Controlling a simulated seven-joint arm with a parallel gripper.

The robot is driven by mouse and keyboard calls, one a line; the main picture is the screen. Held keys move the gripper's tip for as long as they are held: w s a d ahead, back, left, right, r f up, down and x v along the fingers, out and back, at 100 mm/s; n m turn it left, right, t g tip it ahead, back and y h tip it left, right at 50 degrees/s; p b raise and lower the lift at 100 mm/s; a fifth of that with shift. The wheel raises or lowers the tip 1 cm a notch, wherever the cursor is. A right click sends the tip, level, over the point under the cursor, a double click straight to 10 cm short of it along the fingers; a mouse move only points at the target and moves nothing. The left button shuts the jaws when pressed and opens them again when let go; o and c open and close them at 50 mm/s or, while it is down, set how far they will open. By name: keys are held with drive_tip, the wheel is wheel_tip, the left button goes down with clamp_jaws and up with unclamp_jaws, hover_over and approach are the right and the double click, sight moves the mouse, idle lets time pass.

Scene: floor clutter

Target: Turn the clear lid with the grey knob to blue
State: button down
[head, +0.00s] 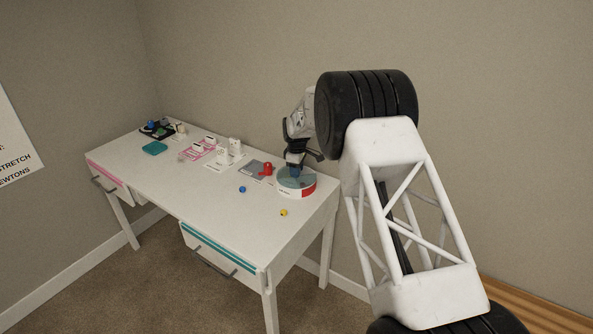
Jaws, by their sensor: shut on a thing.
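A round container (297,192) with a white and red side stands near the right end of the white table. The clear lid (287,182) lies on top of it and looks bluish-grey. My gripper (295,170) points down over the lid and is shut on its knob, which the fingers hide. The lid's turned position and its color marks are too small to read.
The white table (215,195) has drawers at the front. A red object (267,169) on a grey mat stands left of the container. A blue ball (242,189) and a yellow ball (284,212) lie in front. Pink and white items (203,149) and a teal block (154,148) lie farther left.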

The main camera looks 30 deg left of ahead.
drive_tip(key=shift+r, duration=0.1)
drive_tip(key=c, duration=0.8)
unclamp_jaws()
drive_tip(key=shift+o, duration=0.2)
drive_tip(key=shift+r, duration=3.85)
